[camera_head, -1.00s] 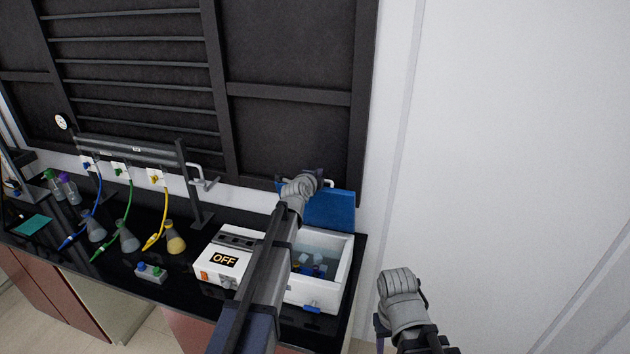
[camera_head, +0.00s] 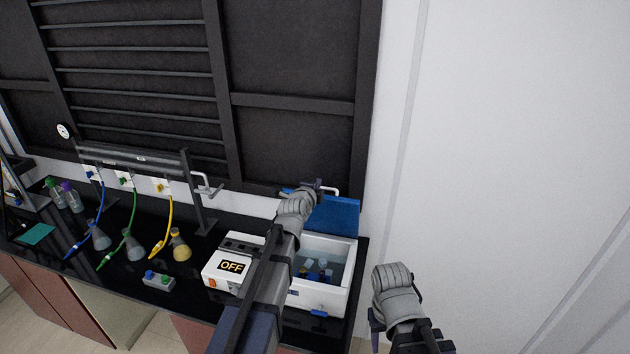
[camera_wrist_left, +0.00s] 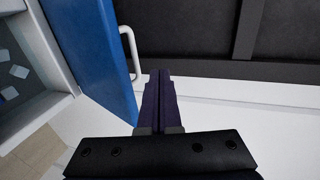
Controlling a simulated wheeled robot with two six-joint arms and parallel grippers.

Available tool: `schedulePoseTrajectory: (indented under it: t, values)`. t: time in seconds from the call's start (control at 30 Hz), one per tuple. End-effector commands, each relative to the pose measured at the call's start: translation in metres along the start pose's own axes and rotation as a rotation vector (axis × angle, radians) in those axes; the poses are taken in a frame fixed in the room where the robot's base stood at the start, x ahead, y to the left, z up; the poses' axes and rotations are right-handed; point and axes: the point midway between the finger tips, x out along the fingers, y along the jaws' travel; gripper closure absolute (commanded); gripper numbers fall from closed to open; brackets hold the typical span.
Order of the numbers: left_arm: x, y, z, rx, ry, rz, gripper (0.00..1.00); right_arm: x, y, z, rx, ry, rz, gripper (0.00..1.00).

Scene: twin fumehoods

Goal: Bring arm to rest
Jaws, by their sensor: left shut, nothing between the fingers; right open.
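My left arm reaches up across the middle of the head view, over the white box. Its gripper (camera_head: 318,186) is beside the raised blue lid (camera_head: 335,214), in front of the dark panel. In the left wrist view, the left gripper's dark fingers (camera_wrist_left: 159,88) are together with nothing between them. The blue lid (camera_wrist_left: 98,50) and a white handle (camera_wrist_left: 129,48) are just left of them there; I cannot tell whether they touch. My right gripper (camera_head: 375,322) is low at the right of the box, open, mostly hidden by its own wrist.
The white box (camera_head: 342,300) stands open at the bench's right end, with several small vials inside; its display reads OFF. Flasks (camera_head: 180,246) with coloured hoses and a small button box (camera_head: 158,281) stand further left. The right side is bare white wall.

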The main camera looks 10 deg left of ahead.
Motion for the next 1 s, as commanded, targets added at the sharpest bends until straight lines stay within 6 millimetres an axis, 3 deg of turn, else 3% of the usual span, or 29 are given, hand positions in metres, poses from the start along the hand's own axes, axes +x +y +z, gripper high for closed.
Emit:
schedulePoseTrajectory:
  t: [0.17, 0.27, 0.37, 0.47, 0.7, 0.8, 0.9, 1.0]
  values:
    - [-0.002, 0.002, -0.002, -0.003, 0.002, 0.003, 1.00, 0.001, 0.000, 0.000, 0.001, 0.000, 0.000, 0.50]
    - [-0.004, 0.022, -0.014, -0.043, 0.021, 0.043, 1.00, 0.011, -0.001, -0.001, 0.001, 0.000, 0.000, 0.50]
    - [-0.010, 0.069, -0.041, -0.145, 0.056, 0.149, 1.00, 0.033, -0.003, -0.002, -0.001, 0.001, 0.000, 0.50]
    - [-0.025, 0.133, -0.075, -0.294, 0.071, 0.312, 1.00, 0.061, -0.005, -0.004, -0.004, 0.001, 0.001, 0.50]
    - [-0.091, 0.286, -0.133, -0.645, -0.102, 0.733, 1.00, 0.125, -0.011, -0.008, -0.011, 0.002, 0.002, 0.50]
    - [-0.129, 0.345, -0.145, -0.772, -0.267, 0.879, 1.00, 0.152, -0.013, -0.010, -0.014, 0.003, 0.003, 0.50]
    - [-0.166, 0.391, -0.149, -0.871, -0.459, 0.975, 1.00, 0.174, -0.015, -0.011, -0.017, 0.003, 0.004, 0.50]
    - [-0.198, 0.422, -0.149, -0.940, -0.637, 1.023, 1.00, 0.190, -0.017, -0.012, -0.020, 0.004, 0.004, 0.50]
